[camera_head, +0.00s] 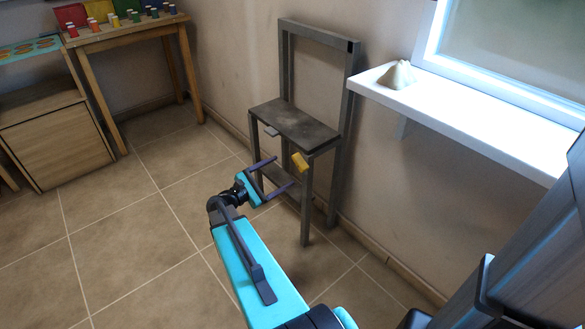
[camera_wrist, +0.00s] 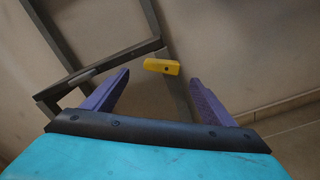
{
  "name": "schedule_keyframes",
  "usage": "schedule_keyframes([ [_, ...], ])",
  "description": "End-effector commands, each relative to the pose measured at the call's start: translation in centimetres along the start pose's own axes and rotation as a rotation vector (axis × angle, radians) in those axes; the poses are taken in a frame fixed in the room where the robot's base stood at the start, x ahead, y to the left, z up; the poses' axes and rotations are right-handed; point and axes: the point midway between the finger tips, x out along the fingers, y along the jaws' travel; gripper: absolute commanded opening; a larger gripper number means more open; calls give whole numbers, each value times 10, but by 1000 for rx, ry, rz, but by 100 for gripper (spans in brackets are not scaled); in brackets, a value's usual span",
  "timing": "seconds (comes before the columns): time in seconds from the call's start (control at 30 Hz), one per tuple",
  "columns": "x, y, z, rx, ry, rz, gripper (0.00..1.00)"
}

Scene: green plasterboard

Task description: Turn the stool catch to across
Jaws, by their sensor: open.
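The stool (camera_head: 293,123) is a grey frame with a dark seat and a tall back, standing against the wall. The catch (camera_head: 300,162) is a small yellow bar near the top of the stool's front right leg, just under the seat. In the wrist view the catch (camera_wrist: 161,66) lies nearly level across the grey leg, a dark dot at its middle. My gripper (camera_head: 284,171) is open in front of the stool, its purple fingers pointing toward it. In the wrist view the catch lies beyond and between the fingertips (camera_wrist: 160,77), apart from both. Nothing is between the fingers.
A white windowsill (camera_head: 470,110) with a pale cone-shaped object (camera_head: 397,75) juts out at the right. A wooden table (camera_head: 130,34) with coloured pegs and a wooden cabinet (camera_head: 58,143) stand at the left. The tiled floor (camera_head: 150,210) between is clear.

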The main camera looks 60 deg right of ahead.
Motion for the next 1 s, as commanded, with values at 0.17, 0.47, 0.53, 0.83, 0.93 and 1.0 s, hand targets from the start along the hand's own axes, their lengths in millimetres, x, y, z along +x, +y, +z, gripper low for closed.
schedule_keyframes([
  [0.17,24,-1,-1,0,-1,-3,78],
  [0.47,62,-1,-1,-1,-1,-2,78],
  [0.53,68,-1,-1,-1,-1,-3,78],
  [0.83,79,-1,0,-1,0,-1,78],
  [0.93,79,-1,0,0,0,-1,78],
  [1.0,79,-1,0,0,0,-1,78],
])
